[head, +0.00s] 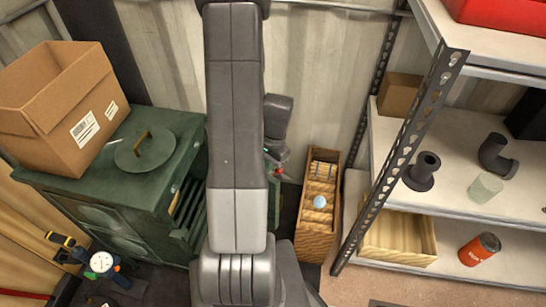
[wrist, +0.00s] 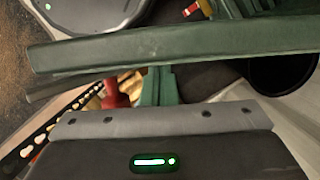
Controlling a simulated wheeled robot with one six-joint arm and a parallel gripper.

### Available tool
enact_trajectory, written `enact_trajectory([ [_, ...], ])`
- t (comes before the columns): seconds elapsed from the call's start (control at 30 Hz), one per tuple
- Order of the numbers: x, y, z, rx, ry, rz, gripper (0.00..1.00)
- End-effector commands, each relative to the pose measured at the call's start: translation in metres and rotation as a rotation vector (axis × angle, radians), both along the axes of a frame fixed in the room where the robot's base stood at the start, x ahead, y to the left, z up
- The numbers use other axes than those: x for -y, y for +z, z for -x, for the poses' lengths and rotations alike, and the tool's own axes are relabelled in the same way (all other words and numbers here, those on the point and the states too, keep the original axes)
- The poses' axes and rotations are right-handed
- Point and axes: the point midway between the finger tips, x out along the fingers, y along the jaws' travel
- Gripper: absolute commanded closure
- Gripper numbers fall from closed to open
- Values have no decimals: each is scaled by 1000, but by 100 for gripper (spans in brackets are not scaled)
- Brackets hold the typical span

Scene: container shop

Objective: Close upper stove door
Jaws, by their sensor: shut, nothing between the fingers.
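The dark green stove (head: 165,160) stands at the left in the head view, with a round lid and brass handle on top. Its right side shows slats near an opening (head: 188,212). A green piece that looks like the upper stove door (head: 274,195) shows just right of my arm, swung out from the body; my arm hides most of it. In the wrist view a long green edge, likely this door (wrist: 170,48), crosses the picture close to the camera. My gripper (head: 274,168) is shut and empty beside the door, mostly hidden; I cannot tell whether it touches.
A cardboard box (head: 75,115) sits on the stove. A wooden crate (head: 318,220) with a pale blue ball stands right of my arm. Metal shelving (head: 400,140) with pipe fittings and an orange can fills the right. Tools (head: 95,262) lie at lower left.

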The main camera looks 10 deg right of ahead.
Motion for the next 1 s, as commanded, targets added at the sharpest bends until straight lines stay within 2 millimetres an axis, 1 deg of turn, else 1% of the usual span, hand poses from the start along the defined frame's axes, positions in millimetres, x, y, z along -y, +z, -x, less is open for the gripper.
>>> enact_trajectory([
  [0.03, -8, 0, 8, -1, -40, 0, 100],
  [0.2, -35, 1, 29, -3, -201, -1, 100],
  [0.37, -63, 1, 44, -1, -351, 1, 100],
  [0.5, -90, 2, 54, -2, -482, 0, 100],
  [0.77, -139, 3, 62, -2, -720, 2, 100],
  [0.9, -162, 3, 62, -2, -831, 2, 100],
  [1.0, -176, 3, 60, 0, -898, 2, 100],
])
